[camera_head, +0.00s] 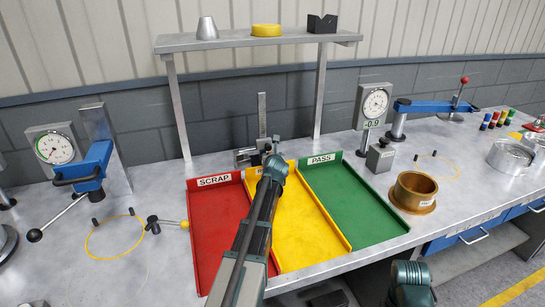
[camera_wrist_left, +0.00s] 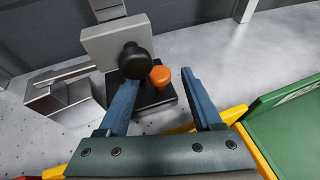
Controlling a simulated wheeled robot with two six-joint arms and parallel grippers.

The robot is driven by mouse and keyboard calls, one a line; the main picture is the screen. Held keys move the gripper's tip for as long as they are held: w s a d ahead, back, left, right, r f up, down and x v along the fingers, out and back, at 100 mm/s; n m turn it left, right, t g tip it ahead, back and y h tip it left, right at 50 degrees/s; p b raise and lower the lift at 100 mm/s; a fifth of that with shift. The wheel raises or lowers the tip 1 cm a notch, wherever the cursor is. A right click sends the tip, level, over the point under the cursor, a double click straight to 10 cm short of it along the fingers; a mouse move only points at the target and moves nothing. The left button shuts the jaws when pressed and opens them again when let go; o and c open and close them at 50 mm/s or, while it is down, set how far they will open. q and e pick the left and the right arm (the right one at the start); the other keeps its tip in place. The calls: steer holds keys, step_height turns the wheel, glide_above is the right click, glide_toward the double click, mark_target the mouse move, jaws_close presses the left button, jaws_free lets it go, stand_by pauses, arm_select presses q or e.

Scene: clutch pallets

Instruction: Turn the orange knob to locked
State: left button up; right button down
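The orange knob (camera_wrist_left: 160,76) shows in the left wrist view, low beside a larger black knob (camera_wrist_left: 134,60) on a grey block with a dark base. These belong to the upright gauge stand (camera_head: 262,118) at the back of the bench in the head view, where my arm hides the orange knob. My left gripper (camera_wrist_left: 158,88) is open. Its two blue fingers lie either side of the orange knob in the picture, the left one close to the black knob; I cannot tell whether they touch anything. The left gripper (camera_head: 273,166) is seen from behind in the head view.
A red SCRAP tray (camera_head: 207,232), a yellow tray (camera_head: 318,255) and a green PASS tray (camera_head: 352,205) lie under my left arm. A grey shelf (camera_head: 240,41) stands over the gauge stand. A brass cup (camera_head: 415,190) and a dial gauge (camera_head: 374,103) are at right.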

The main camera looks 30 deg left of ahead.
arm_select(q)
steer(key=p+v, duration=0.5)
steer(key=v, duration=0.8)
steer(key=shift+s+d, duration=0.25)
steer(key=shift+s, duration=0.05)
steer(key=shift+r, duration=0.1)
